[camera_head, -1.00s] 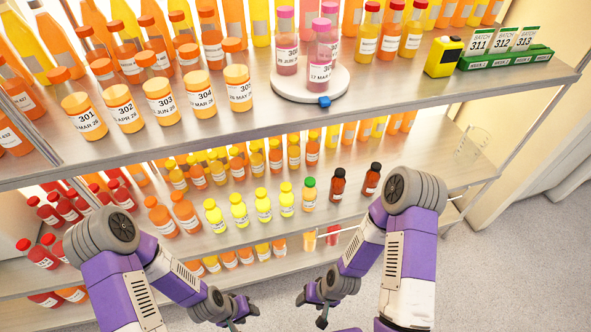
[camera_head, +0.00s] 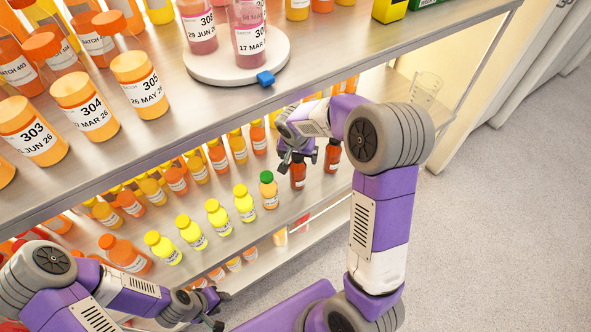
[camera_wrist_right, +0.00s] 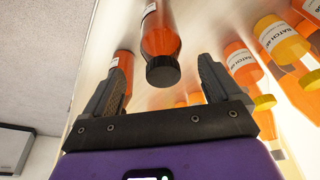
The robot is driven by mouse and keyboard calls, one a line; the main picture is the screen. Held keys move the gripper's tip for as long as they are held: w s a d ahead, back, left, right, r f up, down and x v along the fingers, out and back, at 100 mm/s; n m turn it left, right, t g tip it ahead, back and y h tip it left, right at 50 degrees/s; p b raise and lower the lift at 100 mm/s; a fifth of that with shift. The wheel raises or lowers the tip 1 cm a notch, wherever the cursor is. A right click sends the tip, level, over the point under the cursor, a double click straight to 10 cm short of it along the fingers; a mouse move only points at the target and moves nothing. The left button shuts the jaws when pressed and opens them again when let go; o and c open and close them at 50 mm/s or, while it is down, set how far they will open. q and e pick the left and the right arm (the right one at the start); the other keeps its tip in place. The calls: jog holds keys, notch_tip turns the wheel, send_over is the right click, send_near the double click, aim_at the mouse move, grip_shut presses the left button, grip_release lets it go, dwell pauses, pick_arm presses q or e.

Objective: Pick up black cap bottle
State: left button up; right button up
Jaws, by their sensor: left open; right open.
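Two dark orange-red juice bottles stand side by side on the middle shelf in the head view: one bottle (camera_head: 298,178) on the left and another (camera_head: 332,158) on the right. The second bottle (camera_wrist_right: 123,66) is partly behind the left finger. My left gripper (camera_head: 213,308) is open and empty, low in the head view, away from these bottles.
A green-capped bottle (camera_head: 268,190) and several yellow-capped bottles (camera_head: 218,217) stand to the left in the same row. The upper shelf (camera_head: 330,48) overhangs close to my right gripper, with a white round stand (camera_head: 210,72) on it. The floor to the right is clear.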

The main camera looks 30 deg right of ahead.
aim_at(298, 171)
jog(key=b+x, duration=0.2)
jog(key=x, duration=0.3)
jog(key=shift+a, duration=0.15)
jog(key=shift+w+f, duration=0.2)
jog(key=shift+f, duration=0.15)
jog(key=shift+r, duration=0.1)
jog(key=shift+c, duration=0.4)
jog(key=c, duration=1.2)
jog(key=shift+c, duration=0.3)
jog(key=shift+r, duration=0.15)
